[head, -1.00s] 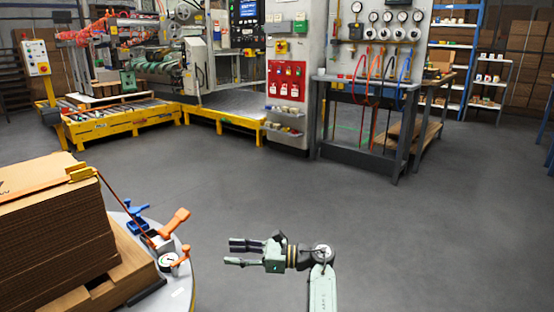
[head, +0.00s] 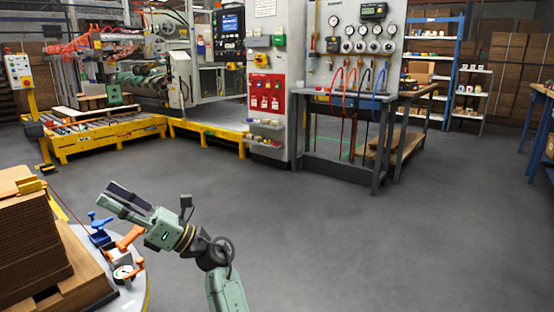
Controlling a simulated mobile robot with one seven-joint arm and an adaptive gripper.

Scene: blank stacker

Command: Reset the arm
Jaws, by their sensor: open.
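My gripper (head: 122,200) is in the lower left of the head view. Its two dark fingers are apart and point up and to the left, with nothing seen between them. The arm (head: 226,290) rises from the bottom edge and bends at a dark joint. In the picture the gripper is just above and right of the blue clamp tool (head: 100,232) and the orange-handled tool (head: 128,240). I cannot tell its exact height above them.
Open grey floor (head: 400,250) lies ahead and to the right. A gauge panel with a workbench (head: 345,98) and a yellow-framed conveyor (head: 110,135) stand at the back.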

